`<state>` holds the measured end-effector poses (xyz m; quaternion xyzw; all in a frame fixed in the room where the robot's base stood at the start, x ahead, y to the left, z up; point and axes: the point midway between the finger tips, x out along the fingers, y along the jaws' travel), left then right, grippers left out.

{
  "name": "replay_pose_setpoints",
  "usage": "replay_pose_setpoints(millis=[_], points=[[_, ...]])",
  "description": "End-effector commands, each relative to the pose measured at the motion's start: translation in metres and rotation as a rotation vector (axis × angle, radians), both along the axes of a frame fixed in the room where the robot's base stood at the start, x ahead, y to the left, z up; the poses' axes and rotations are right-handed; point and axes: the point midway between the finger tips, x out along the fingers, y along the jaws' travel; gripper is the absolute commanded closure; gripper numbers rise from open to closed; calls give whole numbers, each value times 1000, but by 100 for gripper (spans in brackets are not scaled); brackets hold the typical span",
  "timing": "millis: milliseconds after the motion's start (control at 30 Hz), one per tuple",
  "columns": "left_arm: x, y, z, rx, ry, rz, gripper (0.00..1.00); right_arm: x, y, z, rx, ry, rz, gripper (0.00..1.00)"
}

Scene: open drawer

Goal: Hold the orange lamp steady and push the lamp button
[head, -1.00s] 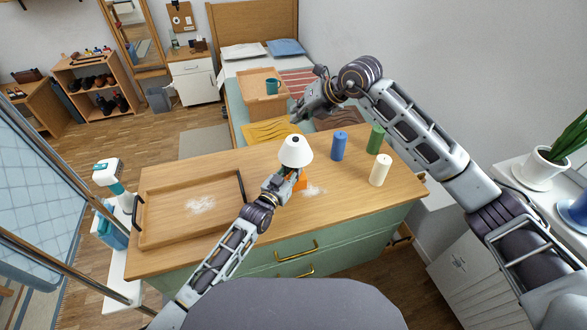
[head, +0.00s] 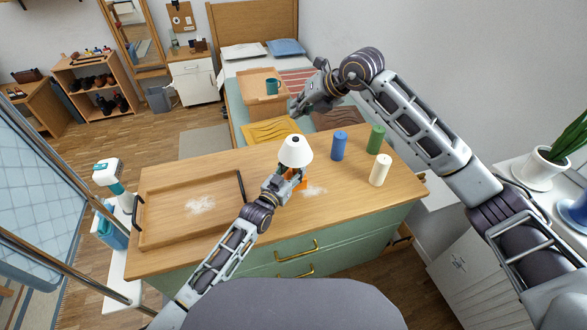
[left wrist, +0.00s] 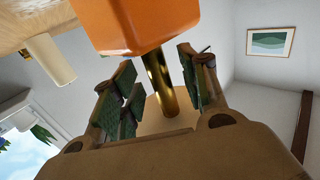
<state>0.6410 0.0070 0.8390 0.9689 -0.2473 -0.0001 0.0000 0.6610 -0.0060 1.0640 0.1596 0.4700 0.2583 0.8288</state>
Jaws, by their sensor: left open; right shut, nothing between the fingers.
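The orange lamp has a white shade (head: 295,151) and an orange base (head: 301,183), and stands upright on the wooden counter. In the left wrist view it appears upside down: the orange base (left wrist: 135,22) is at the top and the brass stem (left wrist: 158,84) runs below it. My left gripper (head: 288,175) is at the lamp, open, with its green-padded fingers (left wrist: 153,90) on either side of the stem and gaps visible. My right gripper (head: 296,108) is shut and empty, up beyond the lamp, apart from it. I cannot make out the lamp button.
A blue candle (head: 339,146), a green candle (head: 376,139) and a cream candle (head: 380,170) stand right of the lamp. A wooden tray (head: 160,240) with white powder lies on the left. More white powder lies beside the lamp. The counter's front has drawers with brass handles (head: 297,251).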

Motion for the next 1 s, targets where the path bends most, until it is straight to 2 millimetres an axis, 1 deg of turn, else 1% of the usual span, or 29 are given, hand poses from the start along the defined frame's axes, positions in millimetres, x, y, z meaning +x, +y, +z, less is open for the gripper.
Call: replay_pose_setpoints(millis=[267,467,1000], points=[[-2,1,0,0,0,0,56,0,0,0,0,0,0,100],[-11,6,-1,0,1,0,56,0,0,0,0,0,0,100],[-55,30,0,1,0,0,56,0,0,0,0,0,0,100]])
